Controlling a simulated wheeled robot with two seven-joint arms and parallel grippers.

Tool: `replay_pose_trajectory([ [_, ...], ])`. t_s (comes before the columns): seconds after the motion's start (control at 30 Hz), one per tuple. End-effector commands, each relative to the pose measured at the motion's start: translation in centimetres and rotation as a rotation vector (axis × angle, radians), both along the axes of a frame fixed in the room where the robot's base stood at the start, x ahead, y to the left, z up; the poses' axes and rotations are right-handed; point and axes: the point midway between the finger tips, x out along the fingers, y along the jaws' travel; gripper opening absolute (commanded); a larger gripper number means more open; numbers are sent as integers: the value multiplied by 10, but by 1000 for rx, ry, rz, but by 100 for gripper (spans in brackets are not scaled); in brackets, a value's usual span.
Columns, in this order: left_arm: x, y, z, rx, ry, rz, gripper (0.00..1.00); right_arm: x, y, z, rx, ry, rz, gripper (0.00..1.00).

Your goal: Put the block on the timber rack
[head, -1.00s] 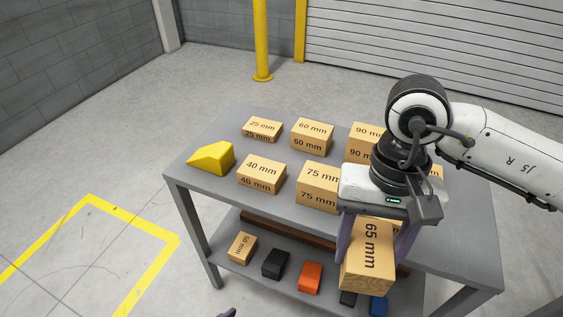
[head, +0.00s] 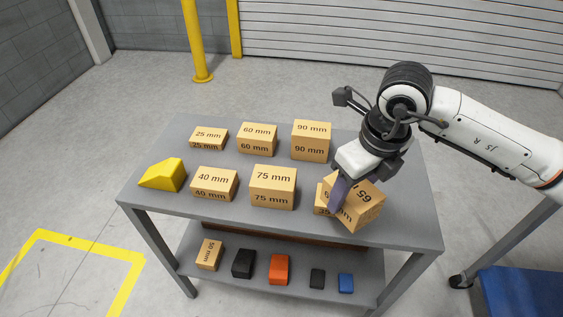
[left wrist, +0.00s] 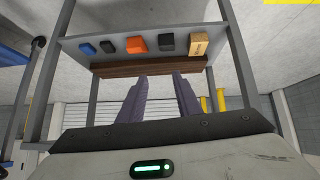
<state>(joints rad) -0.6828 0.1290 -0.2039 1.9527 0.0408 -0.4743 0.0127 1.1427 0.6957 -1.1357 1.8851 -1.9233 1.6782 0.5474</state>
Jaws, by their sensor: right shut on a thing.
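The block is tilted above the front right part of the grey two-level rack's top (head: 410,215). It partly hides another wooden block (head: 321,200) standing there; whether the two touch, I cannot tell. One purple finger shows on the held block's left side; the other is hidden. My left gripper (left wrist: 160,77) shows only in the left wrist view, with its two purple fingers apart and nothing between them.
On the rack top stand several marked blocks, including a 75 mm block (head: 273,187) and a 90 mm block (head: 311,141), and a yellow wedge (head: 162,174). The lower shelf holds small pieces, including an orange one (head: 279,269). The top's right side looks bare.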

Motion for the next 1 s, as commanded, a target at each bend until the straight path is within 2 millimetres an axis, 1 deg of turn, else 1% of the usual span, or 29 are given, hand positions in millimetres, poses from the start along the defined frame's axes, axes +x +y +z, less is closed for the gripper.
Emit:
replay_pose_trajectory([
  [0.03,-1,1,4,2,4,1,31,4,-6,4,1,-1,-142,22],
  [0.17,-3,4,9,3,4,5,31,13,-24,6,1,-1,-530,22],
  [0.33,-3,6,17,4,0,9,31,23,-50,9,-1,1,-1058,22],
  [0.5,-6,9,20,6,11,13,31,32,-78,12,0,0,-1600,22],
  [0.6,-8,9,21,7,15,14,31,35,-93,13,0,1,-1879,22],
  [0.7,-8,10,24,7,14,15,31,37,-105,14,0,1,-2096,22],
  [0.8,-7,10,26,5,11,16,31,38,-113,14,1,0,-2240,22],
  [0.9,-7,10,26,5,10,16,31,39,-117,13,3,0,-2314,22],
  [1.0,-7,10,26,5,10,16,31,39,-118,13,3,0,-2337,22],
])
